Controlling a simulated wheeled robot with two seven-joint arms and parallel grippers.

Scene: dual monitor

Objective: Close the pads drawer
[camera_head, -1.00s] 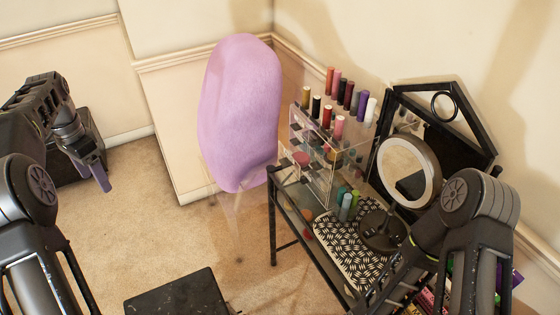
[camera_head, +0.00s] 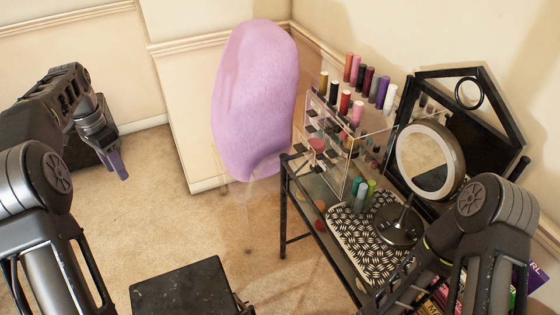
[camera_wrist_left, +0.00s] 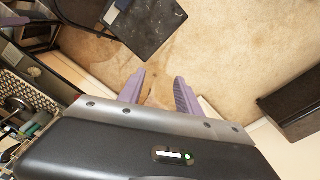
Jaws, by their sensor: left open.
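A clear acrylic organizer (camera_head: 343,172) with small drawers and black pulls stands at the left end of the glass vanity table (camera_head: 304,196) in the head view. A round pink item (camera_head: 317,145) shows at its drawer front. I cannot tell which drawer holds pads or how far any drawer is out. My left gripper (camera_head: 118,168) hangs at the far left of the head view, well away from the organizer. In the left wrist view, its two purple fingers (camera_wrist_left: 158,86) are apart with nothing between them. My right forearm is at the lower right; its gripper is out of view.
A lilac chair (camera_head: 255,100) stands just left of the table. Lipsticks (camera_head: 371,84) top the organizer. A round mirror (camera_head: 428,160) and a patterned mat (camera_head: 352,232) are on the table. A black box-like object (camera_head: 185,290) is at the lower middle. Carpet between is clear.

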